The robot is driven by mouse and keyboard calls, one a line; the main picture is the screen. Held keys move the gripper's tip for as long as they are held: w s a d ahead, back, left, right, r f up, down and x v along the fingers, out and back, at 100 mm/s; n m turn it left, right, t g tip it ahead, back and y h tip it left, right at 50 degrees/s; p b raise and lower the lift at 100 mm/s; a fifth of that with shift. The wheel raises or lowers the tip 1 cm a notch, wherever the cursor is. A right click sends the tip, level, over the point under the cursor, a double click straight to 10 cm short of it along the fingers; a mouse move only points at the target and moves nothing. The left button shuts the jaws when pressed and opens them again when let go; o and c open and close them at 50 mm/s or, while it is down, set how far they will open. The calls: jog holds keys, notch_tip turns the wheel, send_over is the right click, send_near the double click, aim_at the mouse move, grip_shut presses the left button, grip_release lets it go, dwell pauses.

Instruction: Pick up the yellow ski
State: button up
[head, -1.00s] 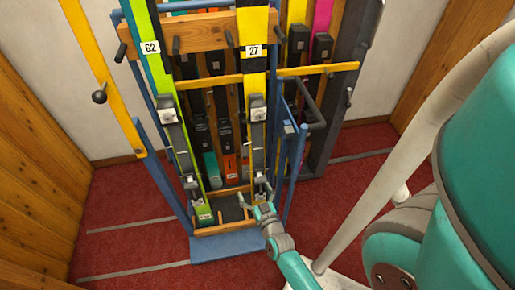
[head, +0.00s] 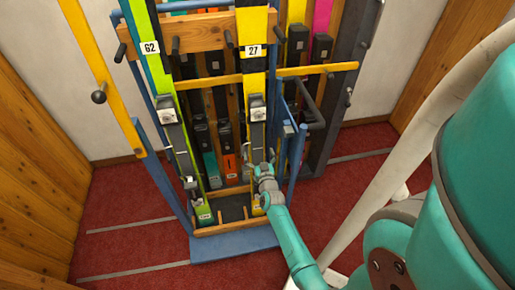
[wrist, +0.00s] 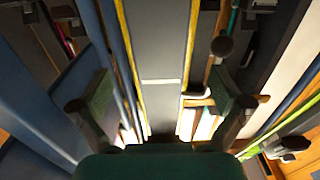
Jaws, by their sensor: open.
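The yellow ski (head: 253,35) with number tag 27 stands nearly upright in a rack, right of a green ski (head: 150,72) tagged 62. Its binding is on the lower part. My gripper (head: 264,170) is low in front of the ski's lower right side, partly covering it. In the wrist view a dark grey board with yellow edges (wrist: 160,50), seemingly this ski, runs between the two spread fingers (wrist: 160,108). The gripper is open, and I see no finger closed on the ski. The ski's lowest part is partly hidden.
The rack has a blue base (head: 228,246), wooden crossbars (head: 200,33) and dark pegs. A yellow bar (head: 318,69) crosses at mid height. Several more skis stand behind. Blue posts flank the rack.

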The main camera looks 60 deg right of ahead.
aim_at(256, 144)
jog(key=shift+x, duration=2.4)
jog(key=c, duration=1.7)
jog(key=shift+r, duration=0.2)
jog(key=shift+c, duration=0.8)
jog(key=shift+r, duration=0.1)
